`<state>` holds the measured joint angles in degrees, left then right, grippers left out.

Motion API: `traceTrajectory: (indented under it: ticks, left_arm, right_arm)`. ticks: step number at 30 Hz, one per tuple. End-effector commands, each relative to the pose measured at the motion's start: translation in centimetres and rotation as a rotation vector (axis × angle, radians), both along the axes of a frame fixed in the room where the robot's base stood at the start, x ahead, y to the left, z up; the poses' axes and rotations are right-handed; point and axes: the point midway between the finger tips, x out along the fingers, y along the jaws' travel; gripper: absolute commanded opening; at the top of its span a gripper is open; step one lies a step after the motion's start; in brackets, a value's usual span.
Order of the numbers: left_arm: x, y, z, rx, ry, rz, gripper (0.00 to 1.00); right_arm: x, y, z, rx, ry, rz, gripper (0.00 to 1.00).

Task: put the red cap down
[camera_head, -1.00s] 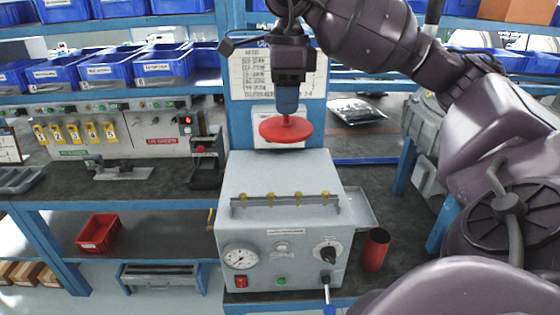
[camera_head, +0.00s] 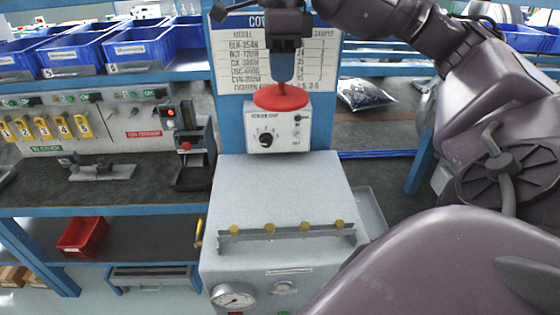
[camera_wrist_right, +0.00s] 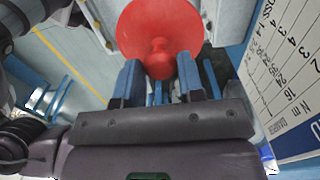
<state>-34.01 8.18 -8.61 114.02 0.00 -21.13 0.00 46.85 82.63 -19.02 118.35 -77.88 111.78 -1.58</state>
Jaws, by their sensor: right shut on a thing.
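The red cap (camera_head: 281,98) is a round disc with a small knob on top. My right gripper (camera_head: 282,80) is shut on the knob and holds the cap in the air, disc down, above the back of the grey box-shaped machine (camera_head: 275,185). In the right wrist view the red cap (camera_wrist_right: 160,35) shows between the blue fingertips of the right gripper (camera_wrist_right: 160,75). A gap shows between the cap and the machine's top. My left gripper is out of view.
A row of yellow-knobbed fittings (camera_head: 270,231) runs along the machine's front top edge. A small white control box (camera_head: 278,130) is behind the cap. A red bin (camera_head: 82,237) sits on the lower left shelf. The machine's top is bare behind the fittings.

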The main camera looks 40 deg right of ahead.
Motion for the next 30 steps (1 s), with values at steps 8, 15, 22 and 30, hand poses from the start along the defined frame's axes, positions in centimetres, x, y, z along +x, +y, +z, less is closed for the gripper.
traceTrajectory:
  ticks: [8,15,22,30]
  left_arm:
    - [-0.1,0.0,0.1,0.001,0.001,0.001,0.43]
    - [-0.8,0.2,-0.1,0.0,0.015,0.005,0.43]
    - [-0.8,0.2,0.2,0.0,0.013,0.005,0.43]
    - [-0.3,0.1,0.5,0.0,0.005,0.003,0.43]
  right_arm:
    - [-0.1,0.0,-4.5,0.001,0.006,0.001,0.03]
    - [-0.1,0.0,-9.6,0.002,0.005,0.0,0.03]
    - [-0.1,0.0,-14.0,0.001,0.003,0.001,0.03]
    - [0.0,0.0,-16.2,0.001,0.002,0.0,0.03]
